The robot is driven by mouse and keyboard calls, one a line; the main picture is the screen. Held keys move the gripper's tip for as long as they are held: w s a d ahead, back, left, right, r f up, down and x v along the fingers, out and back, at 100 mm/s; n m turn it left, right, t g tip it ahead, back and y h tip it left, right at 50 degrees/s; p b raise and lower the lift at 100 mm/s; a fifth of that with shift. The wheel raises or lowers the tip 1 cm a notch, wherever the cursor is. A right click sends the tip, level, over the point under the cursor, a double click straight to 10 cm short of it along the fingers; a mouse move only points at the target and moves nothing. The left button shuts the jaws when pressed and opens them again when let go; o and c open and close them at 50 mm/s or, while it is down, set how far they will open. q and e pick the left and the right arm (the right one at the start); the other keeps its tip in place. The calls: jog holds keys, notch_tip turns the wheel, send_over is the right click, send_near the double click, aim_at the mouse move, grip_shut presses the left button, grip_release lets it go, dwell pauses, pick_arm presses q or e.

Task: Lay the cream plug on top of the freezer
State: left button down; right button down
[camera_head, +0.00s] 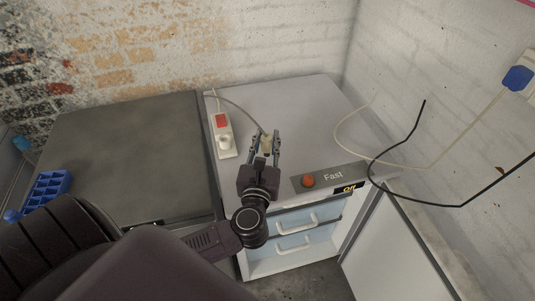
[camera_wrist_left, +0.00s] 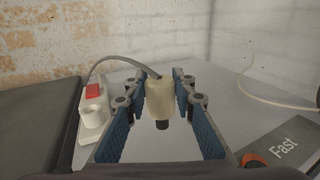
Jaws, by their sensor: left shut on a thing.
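The cream plug (camera_head: 267,146) is between the fingertips of my left gripper (camera_head: 266,143), which is shut on it. In the left wrist view the plug (camera_wrist_left: 160,98) sits between the blue finger pads, with a dark end towards me and a grey cable running back and left from it. The freezer's light grey top (camera_head: 290,100) lies under the plug; I cannot tell whether the plug touches it. My right gripper is not in view.
A white power strip (camera_head: 224,138) with a red switch lies on the freezer's left side. A red knob (camera_head: 308,181) is at the front. The freezer door (camera_head: 385,250) stands open. A blue plug (camera_head: 517,78) is at the right wall, and cables hang on the right.

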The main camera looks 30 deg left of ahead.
aim_at(267, 155)
pick_arm(q)
jog(key=shift+f, duration=0.75)
notch_tip(267, 155, down, 4)
jog(key=shift+r, duration=0.25)
jog(key=shift+f, duration=0.25)
jog(key=shift+f+b, duration=0.15)
jog(key=shift+b, duration=0.25)
jog(key=c, duration=1.6)
grip_release()
